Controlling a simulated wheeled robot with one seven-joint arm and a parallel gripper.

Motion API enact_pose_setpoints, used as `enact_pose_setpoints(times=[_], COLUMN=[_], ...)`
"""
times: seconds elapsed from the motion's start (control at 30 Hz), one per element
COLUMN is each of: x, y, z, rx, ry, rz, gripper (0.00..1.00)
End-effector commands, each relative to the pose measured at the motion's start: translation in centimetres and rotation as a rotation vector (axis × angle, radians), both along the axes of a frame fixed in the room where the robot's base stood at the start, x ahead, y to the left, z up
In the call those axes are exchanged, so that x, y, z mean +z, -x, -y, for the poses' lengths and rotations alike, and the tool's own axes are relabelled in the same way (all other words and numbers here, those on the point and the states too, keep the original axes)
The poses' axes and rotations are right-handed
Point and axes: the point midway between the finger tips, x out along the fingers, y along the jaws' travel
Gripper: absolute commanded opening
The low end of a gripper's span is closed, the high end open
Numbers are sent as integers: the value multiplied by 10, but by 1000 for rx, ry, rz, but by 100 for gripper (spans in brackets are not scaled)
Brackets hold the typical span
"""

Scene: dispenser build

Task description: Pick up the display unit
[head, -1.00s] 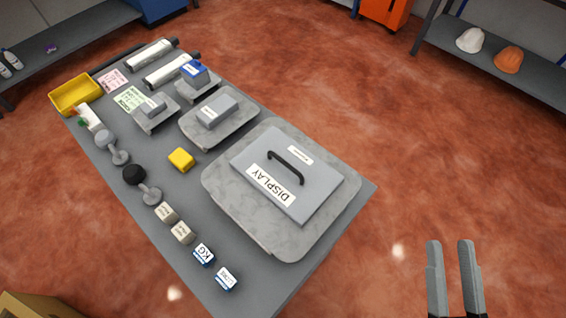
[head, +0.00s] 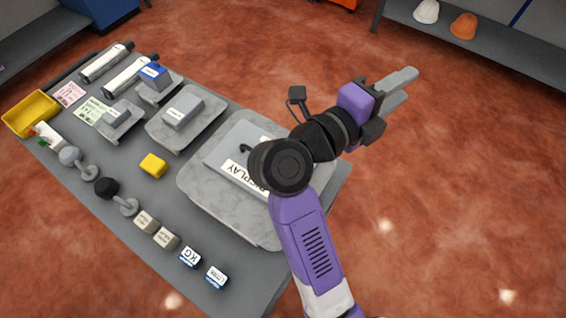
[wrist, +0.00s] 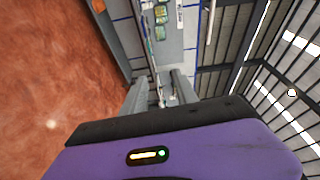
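The display unit (head: 228,158) is a flat grey box with a white DISPLAY label and a dark handle. It lies on a round-cornered grey tray (head: 218,212) at the near right end of the table. My arm covers much of its right part and most of its handle in the head view. My gripper (head: 402,87) is beyond the table's right side, above the floor, pointing away from the unit. Its two fingers stand apart with nothing between them. In the wrist view my gripper (wrist: 158,92) points toward a far wall, and the unit is not seen there.
The grey table (head: 125,222) also holds smaller units on trays, a yellow block (head: 153,166), a yellow bin (head: 32,113), white rolls, knobs and several labelled cubes. A shelf with a white helmet (head: 426,11) and an orange helmet (head: 463,25) stands behind. The red floor at right is clear.

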Motion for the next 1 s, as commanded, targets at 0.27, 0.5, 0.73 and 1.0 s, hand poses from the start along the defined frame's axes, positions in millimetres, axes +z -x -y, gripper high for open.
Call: enact_pose_setpoints(times=[0.27, 0.5, 0.73, 1.0], x=[-78, -98, -114, -139], y=[-1, 29, 28, 18], z=[-172, -267, -273, -261], rx=[173, 296, 313, 311], ry=[-543, -746, -769, -766], rz=[-367, -588, -620, -618], gripper=[35, 35, 35, 35])
